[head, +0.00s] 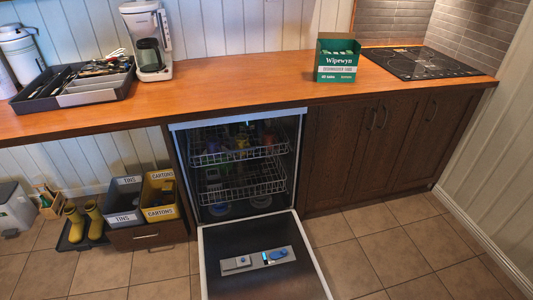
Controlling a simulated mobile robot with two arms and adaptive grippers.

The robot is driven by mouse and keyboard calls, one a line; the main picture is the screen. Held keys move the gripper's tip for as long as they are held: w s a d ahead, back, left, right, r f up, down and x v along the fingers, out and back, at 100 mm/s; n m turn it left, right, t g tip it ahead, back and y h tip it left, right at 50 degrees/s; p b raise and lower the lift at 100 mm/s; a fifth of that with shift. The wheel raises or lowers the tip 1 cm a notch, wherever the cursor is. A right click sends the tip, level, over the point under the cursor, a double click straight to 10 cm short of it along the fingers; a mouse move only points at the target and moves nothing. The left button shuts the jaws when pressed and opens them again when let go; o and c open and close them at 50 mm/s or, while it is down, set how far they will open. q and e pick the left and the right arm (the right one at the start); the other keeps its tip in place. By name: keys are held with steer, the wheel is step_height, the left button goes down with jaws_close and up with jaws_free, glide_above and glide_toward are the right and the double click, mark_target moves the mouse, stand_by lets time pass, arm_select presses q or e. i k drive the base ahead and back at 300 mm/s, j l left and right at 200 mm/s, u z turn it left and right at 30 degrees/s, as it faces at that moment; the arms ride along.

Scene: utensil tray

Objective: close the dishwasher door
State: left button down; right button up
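The dishwasher (182,160) stands under the wooden counter, with its front open. Its door (230,283) is folded down, lying low in front of the opening, its inner face up. A detergent dispenser panel (257,261) with a blue part is set in that face. Inside, an upper rack (240,154) and a lower rack (243,190) appear to be within the tub, holding several items that are too dark to tell apart. Neither of my grippers is in the head view.
Bins marked TINS (124,220) and CARTONS (160,213) and yellow boots (94,220) are left of the dishwasher. A utensil tray (45,102), coffee maker (150,75), green box (337,75) and cooktop (418,64) are on the counter (235,88). The floor (400,255) right of the door is clear.

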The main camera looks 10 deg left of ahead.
mark_target(298, 275)
steer(key=i+l+u, duration=0.25)
steer(key=u, duration=0.15)
steer(key=i+l+u, duration=0.25)
steer(key=u, duration=0.15)
steer(key=l, duration=0.1)
